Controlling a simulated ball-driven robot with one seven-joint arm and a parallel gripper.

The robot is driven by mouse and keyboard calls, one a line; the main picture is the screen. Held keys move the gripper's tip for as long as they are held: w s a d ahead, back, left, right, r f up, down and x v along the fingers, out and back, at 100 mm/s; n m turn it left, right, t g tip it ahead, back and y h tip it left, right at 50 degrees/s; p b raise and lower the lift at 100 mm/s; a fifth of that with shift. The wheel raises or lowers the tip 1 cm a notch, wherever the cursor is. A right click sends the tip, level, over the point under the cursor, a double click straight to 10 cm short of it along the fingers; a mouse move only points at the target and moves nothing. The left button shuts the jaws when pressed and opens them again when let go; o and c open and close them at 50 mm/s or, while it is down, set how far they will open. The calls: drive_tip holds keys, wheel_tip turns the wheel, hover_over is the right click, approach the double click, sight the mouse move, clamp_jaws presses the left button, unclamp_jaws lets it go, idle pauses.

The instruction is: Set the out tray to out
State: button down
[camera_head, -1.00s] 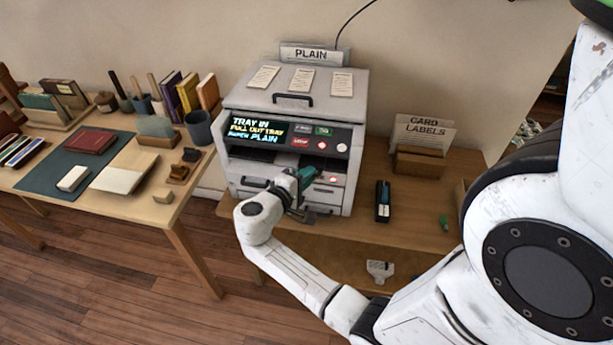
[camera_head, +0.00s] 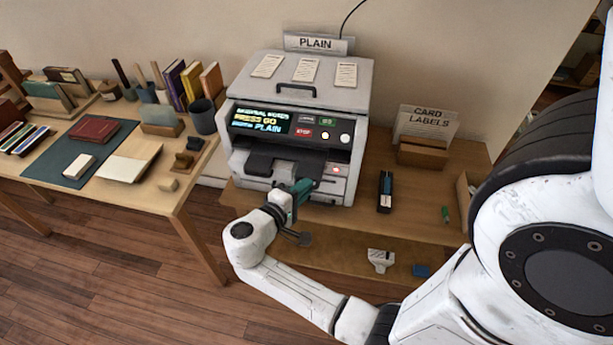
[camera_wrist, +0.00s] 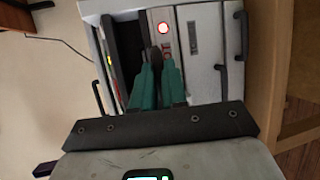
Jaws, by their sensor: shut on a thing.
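The grey printer-like machine (camera_head: 345,180) stands on a wooden table, with a "PLAIN" sign on top. Its dark out tray (camera_head: 285,168) sticks out of the front slot; it also shows in the wrist view (camera_wrist: 125,50). My gripper (camera_head: 301,187) is at the machine's front, shut on the tray's front part. In the wrist view, its green fingers (camera_wrist: 158,58) close on a dark piece at the tray's edge. The fingers hide part of the grip. The display (camera_head: 261,122) reads "PRESS GO" and "PLAIN".
A red stop button (camera_head: 303,133) and round buttons sit right of the display. A dark stapler-like object (camera_head: 385,192) and a card labels box (camera_head: 422,153) stand right of the machine. A desk with books (camera_head: 95,128) is at left.

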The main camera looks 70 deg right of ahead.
drive_tip(key=shift+a+f, duration=0.1)
drive_tip(key=shift+a, duration=0.05)
drive_tip(key=c, duration=1.4)
unclamp_jaws()
drive_tip(key=shift+a, duration=0.2)
drive_tip(key=shift+o, duration=1.2)
drive_tip(key=shift+d, duration=0.1)
drive_tip(key=b+v, duration=0.2)
drive_tip(key=v, duration=0.9)
